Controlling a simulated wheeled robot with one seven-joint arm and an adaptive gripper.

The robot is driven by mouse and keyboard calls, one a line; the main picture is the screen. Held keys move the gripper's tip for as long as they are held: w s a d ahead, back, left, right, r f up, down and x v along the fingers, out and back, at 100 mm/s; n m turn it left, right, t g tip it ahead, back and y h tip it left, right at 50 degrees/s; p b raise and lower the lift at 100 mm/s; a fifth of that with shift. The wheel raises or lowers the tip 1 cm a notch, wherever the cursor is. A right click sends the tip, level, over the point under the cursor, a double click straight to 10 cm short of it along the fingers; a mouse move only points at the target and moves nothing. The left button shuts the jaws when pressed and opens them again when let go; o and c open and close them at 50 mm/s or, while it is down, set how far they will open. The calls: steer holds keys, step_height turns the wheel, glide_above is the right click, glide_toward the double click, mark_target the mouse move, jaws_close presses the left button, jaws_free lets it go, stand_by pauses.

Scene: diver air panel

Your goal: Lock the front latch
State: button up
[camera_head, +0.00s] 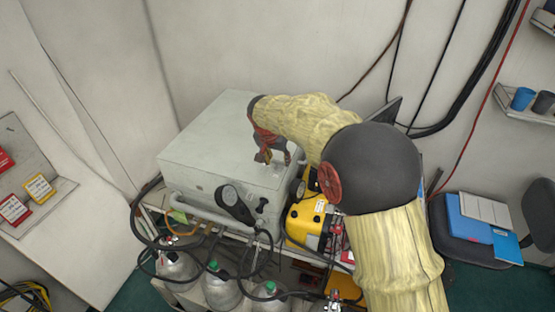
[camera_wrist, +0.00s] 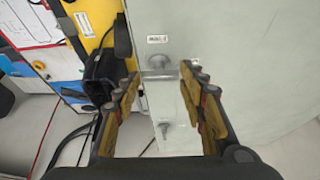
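The grey case (camera_head: 205,140) stands on a bench with its lid down. It also fills the right of the wrist view (camera_wrist: 255,65). My gripper (camera_head: 268,155) is above the right part of the lid in the head view. In the wrist view my gripper (camera_wrist: 168,100) is open and empty, with its fingers to either side of a narrow case face. A metal latch fitting (camera_wrist: 160,65) shows on that face, beyond the fingertips, below a small label. A second small metal fitting (camera_wrist: 164,128) lies between the fingers. I cannot tell whether the latch is locked.
A yellow unit (camera_head: 305,220) stands right of the case and also shows in the wrist view. A black round-headed device (camera_head: 235,205) and a grey rail (camera_head: 190,208) are before the case. Gas cylinders (camera_head: 222,287) and hoses crowd below.

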steer(key=o, duration=0.4)
steer(key=v, duration=1.2)
stand_by(0.3)
